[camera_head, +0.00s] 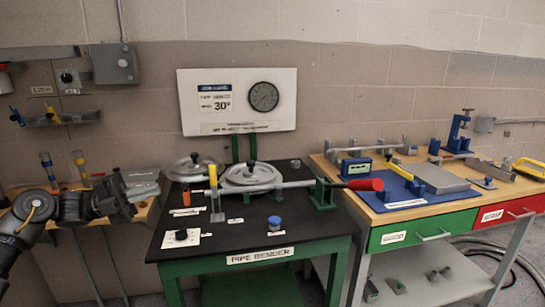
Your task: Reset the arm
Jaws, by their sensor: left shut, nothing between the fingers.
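My left arm comes in from the left edge, and its gripper (143,190) is shut and empty. It is held in the air at the left of the pipe bender table (250,233), in front of a wooden bench. The gripper is apart from the things on the black table. My right gripper is not in view.
The black table holds a pipe bender (250,176) with a long red-ended handle (366,185), a yellow-handled lever (214,190) and a blue cap (274,222). A wooden workbench (440,203) with tools stands right. A sign with a gauge (263,97) stands behind.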

